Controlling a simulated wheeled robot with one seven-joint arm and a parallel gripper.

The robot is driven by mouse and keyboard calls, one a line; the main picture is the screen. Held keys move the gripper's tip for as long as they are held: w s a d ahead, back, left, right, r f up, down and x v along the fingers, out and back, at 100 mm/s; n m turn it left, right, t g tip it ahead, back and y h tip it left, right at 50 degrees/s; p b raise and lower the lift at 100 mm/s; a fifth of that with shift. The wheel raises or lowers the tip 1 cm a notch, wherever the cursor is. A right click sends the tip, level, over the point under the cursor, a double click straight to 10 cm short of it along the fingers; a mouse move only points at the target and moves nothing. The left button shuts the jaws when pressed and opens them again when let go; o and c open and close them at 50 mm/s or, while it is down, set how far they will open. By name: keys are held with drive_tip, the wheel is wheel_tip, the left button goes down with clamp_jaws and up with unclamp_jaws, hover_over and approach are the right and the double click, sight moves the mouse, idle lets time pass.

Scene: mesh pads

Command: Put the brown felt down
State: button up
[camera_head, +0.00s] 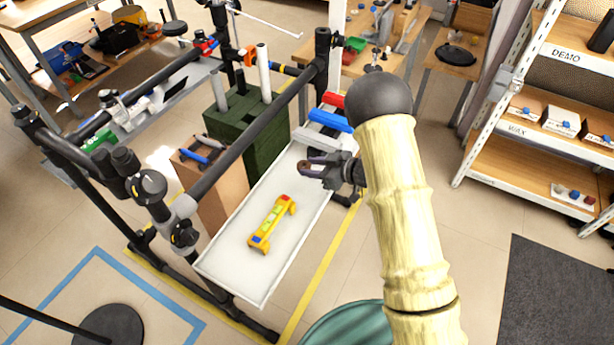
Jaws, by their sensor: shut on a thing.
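My gripper (330,170) is over the upper right part of the white tray (222,262), near its right edge. It is shut on a small brown piece, the brown felt (311,169), which shows at the jaw tips. The felt is small and partly covered by the dark fingers. It appears to be above the tray surface, but I cannot tell how high.
A yellow tool (272,222) with red and blue ends lies on the tray. White, blue (330,121) and red (333,99) bars are at the tray's far end. A black pipe frame (245,140) runs along its left side. The near tray end is clear.

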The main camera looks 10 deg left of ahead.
hover_over(314, 193)
drive_tip(key=shift+a+f, duration=0.15)
drive_tip(key=shift+f, duration=1.25)
drive_tip(key=shift+a+f, duration=0.1)
drive_tip(key=shift+f, duration=1.3)
drive_tip(key=shift+f, duration=2.1)
drive_tip(key=shift+f, duration=0.1)
drive_tip(key=o, duration=1)
drive_tip(key=shift+d+r, duration=0.2)
drive_tip(key=v, duration=1.1)
drive_tip(key=shift+s+d+b, duration=0.2)
drive_tip(key=shift+d+b, duration=0.1)
drive_tip(key=shift+b, duration=0.05)
